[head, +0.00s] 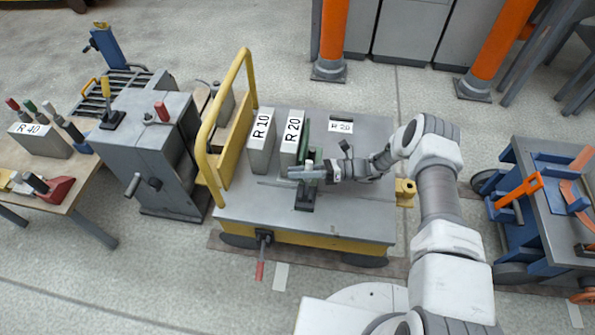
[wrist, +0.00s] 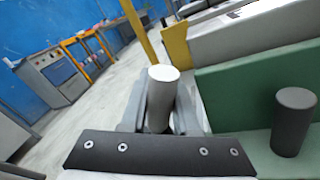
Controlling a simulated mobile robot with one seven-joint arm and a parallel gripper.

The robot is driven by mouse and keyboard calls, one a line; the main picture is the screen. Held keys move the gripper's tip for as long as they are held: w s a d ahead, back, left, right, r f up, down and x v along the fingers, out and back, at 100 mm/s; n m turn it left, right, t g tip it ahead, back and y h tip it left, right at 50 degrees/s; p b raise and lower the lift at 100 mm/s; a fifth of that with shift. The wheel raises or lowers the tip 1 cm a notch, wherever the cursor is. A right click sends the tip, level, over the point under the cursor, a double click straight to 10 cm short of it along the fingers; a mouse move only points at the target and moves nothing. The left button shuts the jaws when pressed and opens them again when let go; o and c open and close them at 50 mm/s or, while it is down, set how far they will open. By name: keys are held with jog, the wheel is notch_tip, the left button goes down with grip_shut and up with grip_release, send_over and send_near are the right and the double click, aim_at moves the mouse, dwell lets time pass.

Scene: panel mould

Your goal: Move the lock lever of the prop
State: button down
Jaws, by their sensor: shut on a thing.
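My gripper (head: 308,171) is over the grey top of the yellow cart, shut on a light grey round handle that I take for the lock lever (wrist: 160,98). In the wrist view the handle's pale top stands up between the two grey fingers, and its lower part is hidden behind the dark plate. In the head view a black base (head: 304,198) shows on the cart top just below the gripper. Which part is the prop I cannot tell clearly.
A green block (wrist: 240,92) with a dark round peg (wrist: 294,122) stands close on the right in the wrist view. Grey blocks marked R 10 (head: 261,142) and R 20 (head: 291,130) stand left of the gripper. A yellow rail (head: 208,160) rises at the cart's left end.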

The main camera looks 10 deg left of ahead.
jog(key=shift+s+d+f+n+t+h+p, duration=0.1)
jog(key=shift+s+n+t+h+p, duration=0.25)
jog(key=shift+s+n+p, duration=0.8)
jog(key=shift+s+d+f+n+t+h+p, duration=0.1)
jog(key=shift+s+n+t+h+p, duration=0.25)
jog(key=shift+s+n, duration=1.5)
jog(key=shift+s+f+n+t+h+p, duration=0.15)
jog(key=shift+s+n+t+p, duration=0.45)
jog(key=shift+n, duration=1.7)
jog(key=shift+s+p, duration=0.15)
jog(key=shift+p, duration=0.15)
jog(key=c, duration=0.9)
grip_release()
jog(key=shift+d, duration=0.1)
